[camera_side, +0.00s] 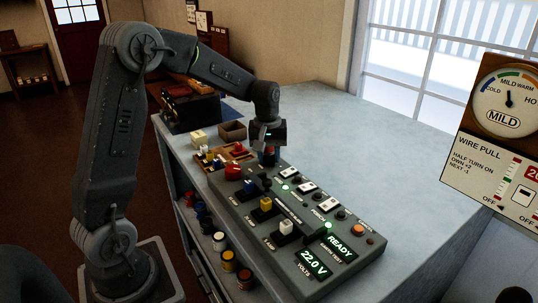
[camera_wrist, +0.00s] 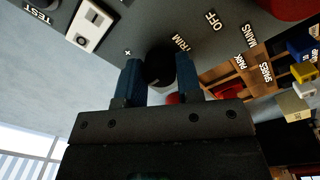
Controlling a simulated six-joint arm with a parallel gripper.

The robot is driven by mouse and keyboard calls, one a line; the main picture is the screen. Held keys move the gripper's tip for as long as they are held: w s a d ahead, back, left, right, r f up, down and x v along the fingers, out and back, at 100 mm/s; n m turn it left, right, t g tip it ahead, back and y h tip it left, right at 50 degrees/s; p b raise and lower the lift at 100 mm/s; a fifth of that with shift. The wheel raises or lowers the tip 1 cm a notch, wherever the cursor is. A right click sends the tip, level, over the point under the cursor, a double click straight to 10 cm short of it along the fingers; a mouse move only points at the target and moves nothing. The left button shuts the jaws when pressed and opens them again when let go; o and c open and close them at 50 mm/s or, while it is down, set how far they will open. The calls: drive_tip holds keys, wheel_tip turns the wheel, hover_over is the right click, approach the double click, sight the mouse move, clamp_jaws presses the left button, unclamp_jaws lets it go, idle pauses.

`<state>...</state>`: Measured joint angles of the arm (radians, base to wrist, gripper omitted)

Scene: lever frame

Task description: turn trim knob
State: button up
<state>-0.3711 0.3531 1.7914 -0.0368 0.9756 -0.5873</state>
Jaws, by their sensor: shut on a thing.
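The trim knob (camera_wrist: 160,66) is a round black knob beside the TRIM lettering on the grey control panel (camera_side: 340,275). My gripper (camera_wrist: 161,80) has its two blue fingers on either side of the knob, shut on it. In the side view my gripper (camera_side: 269,157) reaches down to the far end of the panel. The fingers hide the knob there, and its pointer mark cannot be made out.
The panel carries a red knob (camera_side: 233,172), a yellow-capped lever (camera_side: 266,204), a white-capped lever (camera_side: 286,227), white switches and a lit green display (camera_side: 313,262) reading 22.0 V. A wooden parts tray (camera_side: 240,152) lies beyond the panel.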

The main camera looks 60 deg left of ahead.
sight(268, 154)
drive_tip(key=shift+m, duration=0.3)
drive_tip(key=m, duration=0.6)
drive_tip(key=shift+a, duration=0.1)
drive_tip(key=m, duration=0.6)
drive_tip(key=shift+w+m, duration=0.1)
drive_tip(key=shift+m, duration=0.3)
idle(0.3)
drive_tip(key=o, duration=0.9)
drive_tip(key=shift+o, duration=0.2)
drive_tip(key=shift+r, duration=0.15)
wheel_tip(268, 154, up, 14)
drive_tip(key=shift+a+f, duration=0.2)
drive_tip(key=shift+a, duration=0.05)
